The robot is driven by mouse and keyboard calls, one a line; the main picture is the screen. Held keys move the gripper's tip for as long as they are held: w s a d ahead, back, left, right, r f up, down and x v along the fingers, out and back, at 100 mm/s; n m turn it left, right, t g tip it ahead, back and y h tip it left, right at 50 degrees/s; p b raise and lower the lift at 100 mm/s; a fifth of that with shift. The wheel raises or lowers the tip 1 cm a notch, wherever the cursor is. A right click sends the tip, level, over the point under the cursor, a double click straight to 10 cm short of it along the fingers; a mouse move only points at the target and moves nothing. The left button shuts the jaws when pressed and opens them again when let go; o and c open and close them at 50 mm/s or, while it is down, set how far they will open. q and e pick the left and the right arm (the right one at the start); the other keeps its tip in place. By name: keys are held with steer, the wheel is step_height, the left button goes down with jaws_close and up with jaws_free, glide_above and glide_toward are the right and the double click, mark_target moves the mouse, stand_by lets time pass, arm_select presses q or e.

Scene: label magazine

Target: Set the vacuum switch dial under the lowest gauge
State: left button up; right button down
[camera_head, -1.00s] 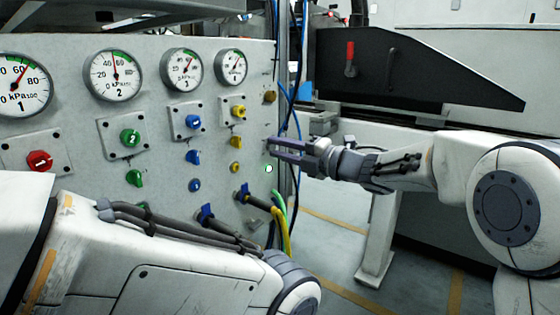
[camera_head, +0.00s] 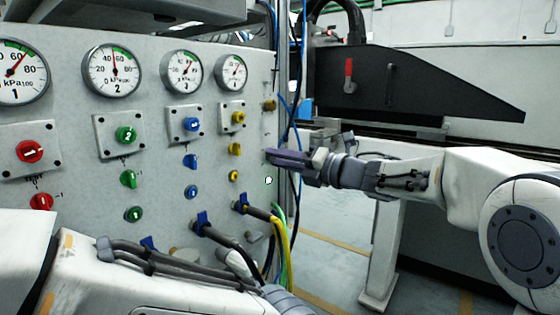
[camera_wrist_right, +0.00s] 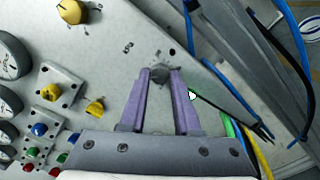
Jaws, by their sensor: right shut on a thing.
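Four round gauges run along the top of the grey panel. The needle of gauge 2 (camera_head: 112,70) points almost straight up; those of gauge 1 (camera_head: 20,72), gauge 3 (camera_head: 181,72) and gauge 4 (camera_head: 231,72) lean right. Below are red (camera_head: 30,152), green (camera_head: 126,135), blue (camera_head: 192,125) and yellow (camera_head: 238,118) dials on square plates. My right gripper (camera_head: 270,155) is at the panel's right edge. In the right wrist view its purple fingers are shut on a small grey knob (camera_wrist_right: 159,75) with scale marks around it. My left gripper is out of view.
A brass-coloured knob (camera_head: 269,104) sits above my right gripper. Lower switches and blue-handled valves (camera_head: 202,219) line the panel. Yellow and green hoses (camera_head: 281,240) and blue and black cables hang at its right edge. My left arm covers the panel's lower left.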

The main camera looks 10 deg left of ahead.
steer(key=c, duration=0.6)
jaws_free()
steer(key=p+v, duration=0.2)
steer(key=v, duration=0.8)
steer(key=shift+d+p, duration=0.25)
steer(key=shift+p, duration=0.1)
steer(key=shift+s+d+f, duration=0.1)
